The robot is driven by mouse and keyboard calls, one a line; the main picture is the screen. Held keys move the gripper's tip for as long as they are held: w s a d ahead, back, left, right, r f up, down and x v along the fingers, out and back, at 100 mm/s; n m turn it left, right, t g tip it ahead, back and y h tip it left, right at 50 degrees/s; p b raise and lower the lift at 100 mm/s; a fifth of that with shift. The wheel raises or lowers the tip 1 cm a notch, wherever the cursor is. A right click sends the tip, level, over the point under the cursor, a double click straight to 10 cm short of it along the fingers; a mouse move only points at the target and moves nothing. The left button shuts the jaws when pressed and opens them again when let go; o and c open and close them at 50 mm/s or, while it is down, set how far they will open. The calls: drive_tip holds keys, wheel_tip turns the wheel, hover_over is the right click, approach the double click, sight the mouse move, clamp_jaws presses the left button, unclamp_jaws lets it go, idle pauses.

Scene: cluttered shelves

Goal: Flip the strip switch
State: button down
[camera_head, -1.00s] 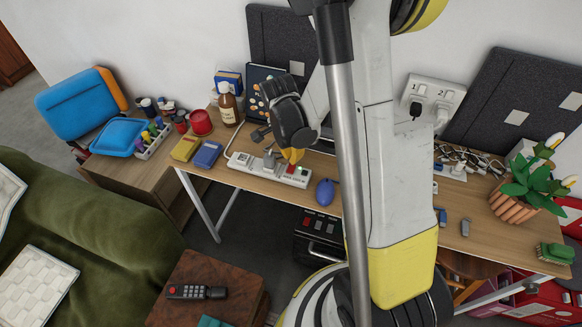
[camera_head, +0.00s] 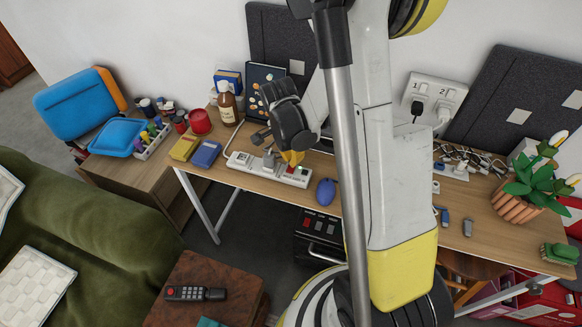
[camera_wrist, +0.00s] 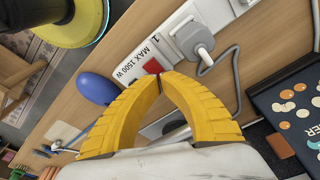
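The white power strip (camera_head: 240,166) lies along the desk's front part, with a grey plug in one socket. It also shows in the wrist view (camera_wrist: 180,30), with the same grey plug (camera_wrist: 200,47) and a "MAX 1500 W" label. Its red switch (camera_wrist: 152,66) is at the end by the label. My gripper (camera_wrist: 160,77) has yellow fingers whose tips meet with nothing between them. The tips are right at the switch and partly cover it; I cannot tell whether they touch it. In the head view my gripper (camera_head: 292,158) is over the strip's right end.
A blue mouse-like object (camera_head: 326,192) lies just right of the strip. A blue box (camera_head: 206,154) and a yellow box (camera_head: 185,148) lie to the left. A brown bottle (camera_head: 227,104) stands behind. A potted plant (camera_head: 519,195) stands far right.

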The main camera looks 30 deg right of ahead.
drive_tip(key=shift+f+b, duration=0.8)
drive_tip(key=shift+f, duration=0.1)
idle(0.4)
drive_tip(key=shift+r+p, duration=2.5)
drive_tip(key=shift+r, duration=1.05)
drive_tip(key=s+a+r+n+t, duration=0.2)
drive_tip(key=s+a+r+n, duration=0.1)
drive_tip(key=a+r+n, duration=0.1)
drive_tip(key=s+a+r+n+t+y, duration=0.1)
drive_tip(key=s+a+r+n+t, duration=0.1)
drive_tip(key=s+a+r+n, duration=0.2)
drive_tip(key=s+a+r+n+t, duration=0.3)
drive_tip(key=a+r+n, duration=0.2)
drive_tip(key=r+n, duration=0.3)
wheel_tip(320, 180, up, 4)
drive_tip(key=shift+s+a+f+y, duration=0.15)
drive_tip(key=shift+s+y, duration=0.25)
